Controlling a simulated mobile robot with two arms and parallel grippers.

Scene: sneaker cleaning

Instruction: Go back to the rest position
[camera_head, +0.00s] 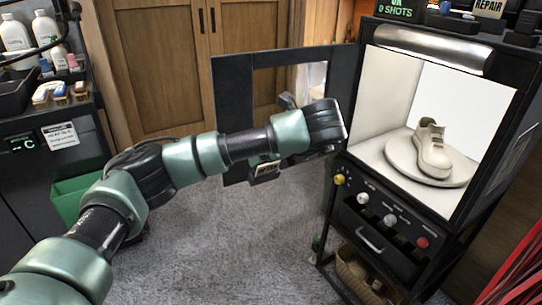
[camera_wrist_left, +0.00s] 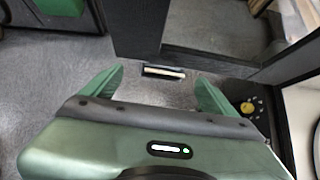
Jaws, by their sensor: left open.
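My left arm reaches across the head view from the lower left, and its wrist end is just left of the lit photo booth (camera_head: 380,100). My left gripper's fingers cannot be made out clearly in the head view. In the left wrist view the left gripper (camera_wrist_left: 158,90) is open, with its two green fingers spread and nothing between them. Below them are grey floor and a dark door panel with a handle (camera_wrist_left: 163,72). A cream sneaker (camera_head: 432,150) stands upright on the round white turntable (camera_head: 402,165) inside the booth. My right gripper is not in view.
The booth's dark framed door (camera_head: 232,95) stands open behind my arm. The booth's front panel has a yellow knob (camera_head: 339,179), other knobs and a red button (camera_head: 422,242). A dark counter with bottles (camera_head: 47,32) and brushes is at left.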

